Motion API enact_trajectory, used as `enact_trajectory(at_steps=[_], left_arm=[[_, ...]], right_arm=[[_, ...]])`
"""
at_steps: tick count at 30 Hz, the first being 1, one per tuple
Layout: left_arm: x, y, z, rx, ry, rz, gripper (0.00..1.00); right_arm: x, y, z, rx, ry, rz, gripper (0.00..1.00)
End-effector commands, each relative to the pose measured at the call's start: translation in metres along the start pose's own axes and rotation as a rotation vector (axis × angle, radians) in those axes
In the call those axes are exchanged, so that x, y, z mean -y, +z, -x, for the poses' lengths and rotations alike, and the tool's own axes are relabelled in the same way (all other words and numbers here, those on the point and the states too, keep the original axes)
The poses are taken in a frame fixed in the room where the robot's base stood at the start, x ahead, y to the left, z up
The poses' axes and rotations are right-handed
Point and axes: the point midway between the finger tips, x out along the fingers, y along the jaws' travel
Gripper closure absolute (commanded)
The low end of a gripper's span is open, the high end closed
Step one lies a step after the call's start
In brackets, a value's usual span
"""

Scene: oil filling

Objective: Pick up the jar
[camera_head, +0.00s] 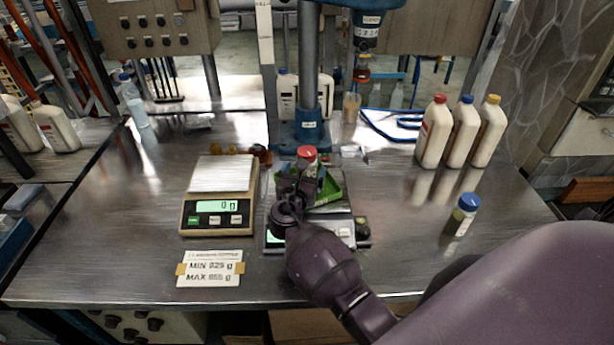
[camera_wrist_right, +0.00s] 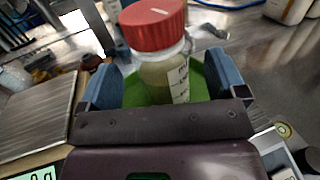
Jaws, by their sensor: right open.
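A jar with a red lid (camera_head: 307,154) stands at the green tray (camera_head: 328,192) over the second scale, in the middle of the table. The jar's red lid and clear body with a label fill the middle of the right wrist view (camera_wrist_right: 155,40). My right gripper (camera_head: 297,184) reaches in from the lower right and partly hides the jar. Its two blue fingers are open, one on each side of the jar (camera_wrist_right: 162,82); I cannot tell if they touch it. A second jar, with a blue lid (camera_head: 462,214), stands on the right of the table. My left gripper is not in view.
A scale (camera_head: 219,197) reading 0 g stands left of my gripper, with a MIN/MAX card (camera_head: 211,268) in front. Several white bottles (camera_head: 464,135) stand at the back right. A blue press column (camera_head: 309,120) rises behind the red-lidded jar.

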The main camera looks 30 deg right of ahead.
Motion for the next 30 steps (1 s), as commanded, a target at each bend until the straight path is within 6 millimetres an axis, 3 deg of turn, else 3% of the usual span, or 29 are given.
enact_trajectory(at_steps=[6,15,27,30], left_arm=[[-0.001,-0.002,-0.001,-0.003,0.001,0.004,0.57],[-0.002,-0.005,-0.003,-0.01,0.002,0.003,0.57],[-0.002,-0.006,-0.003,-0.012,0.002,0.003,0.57],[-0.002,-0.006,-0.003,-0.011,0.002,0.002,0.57]], right_arm=[[0.001,0.0,-0.025,0.0,0.0,0.001,0.1],[0.001,0.0,-0.028,-0.001,0.0,-0.001,0.12],[0.001,0.0,-0.027,0.001,0.0,-0.001,0.72],[0.001,0.0,-0.027,0.0,0.0,-0.001,0.72]])
